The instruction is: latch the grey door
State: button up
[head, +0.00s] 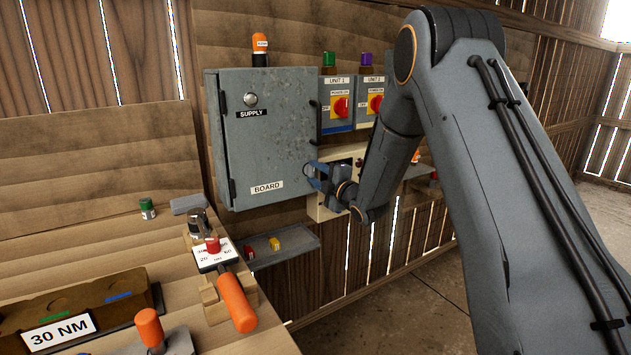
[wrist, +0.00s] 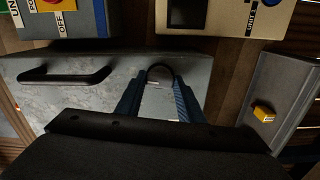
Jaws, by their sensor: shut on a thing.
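The grey door (head: 268,145), marked SUPPLY and BOARD, is the front of a wall cabinet and looks shut or nearly so; I cannot tell if a gap remains. It also shows in the wrist view (wrist: 60,90), with a black bar handle (wrist: 65,74) on it. My gripper (head: 314,172) is at the door's lower right edge. In the wrist view my gripper (wrist: 161,82) has its blue fingers on either side of a dark curved piece (wrist: 161,69) by the door's edge, shut on it. Its lower part is hidden.
A beige box (head: 323,209) is close behind my gripper. The bench with an orange-handled tool (head: 236,302) is at left.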

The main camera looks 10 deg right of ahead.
jog(key=shift+n+b, duration=0.45)
jog(key=shift+n, duration=0.25)
jog(key=o, duration=1.1)
jog(key=shift+c, duration=0.2)
jog(key=b+v, duration=0.1)
jog(key=v, duration=0.6)
jog(key=shift+s+d, duration=0.2)
jog(key=shift+s, duration=0.15)
